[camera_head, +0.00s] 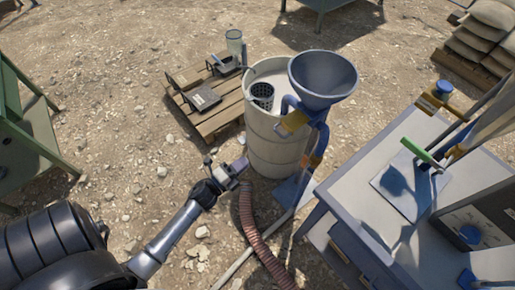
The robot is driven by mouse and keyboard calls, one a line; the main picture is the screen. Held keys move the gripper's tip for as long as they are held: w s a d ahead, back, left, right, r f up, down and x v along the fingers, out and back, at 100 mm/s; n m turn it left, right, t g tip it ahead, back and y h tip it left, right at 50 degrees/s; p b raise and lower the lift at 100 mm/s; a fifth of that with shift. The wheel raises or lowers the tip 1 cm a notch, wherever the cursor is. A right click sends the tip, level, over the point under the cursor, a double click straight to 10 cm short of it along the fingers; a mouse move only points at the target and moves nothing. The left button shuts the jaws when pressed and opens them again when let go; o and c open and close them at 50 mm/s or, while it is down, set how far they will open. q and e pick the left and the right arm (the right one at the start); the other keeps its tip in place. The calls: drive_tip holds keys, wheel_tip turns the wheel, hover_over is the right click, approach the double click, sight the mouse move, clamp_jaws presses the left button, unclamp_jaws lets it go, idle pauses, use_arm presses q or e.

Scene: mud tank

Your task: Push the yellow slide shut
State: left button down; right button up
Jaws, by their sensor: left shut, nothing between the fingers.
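A blue-grey funnel (323,78) stands on a blue pipe (318,140) beside a pale round tank (270,140). A yellow piece (293,122), which looks like the slide, sticks out to the left below the funnel, in front of the tank's side. How far it is pushed in cannot be told. My left gripper (238,168) is shut and empty. It shows left of and below the yellow piece, by the tank's lower left side, apart from the yellow piece in the picture. My right gripper is not in view.
A ribbed red hose (254,232) runs along the ground below my left gripper. A grey table (352,205) with a green-handled tool (420,152) stands at the right. Stony ground at the left is mostly open.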

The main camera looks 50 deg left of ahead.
use_arm(q)
approach(286, 129)
drive_tip(key=w+r, duration=0.2)
drive_tip(key=w, duration=0.1)
drive_tip(key=shift+w+d+f+b, duration=0.1)
drive_tip(key=shift+w+f+b, duration=0.05)
drive_tip(key=shift+b, duration=0.25)
drive_tip(key=w+b, duration=0.1)
drive_tip(key=w, duration=0.3)
drive_tip(key=shift+w+d, duration=0.15)
drive_tip(key=shift+w, duration=0.35)
drive_tip(key=shift+s, duration=0.1)
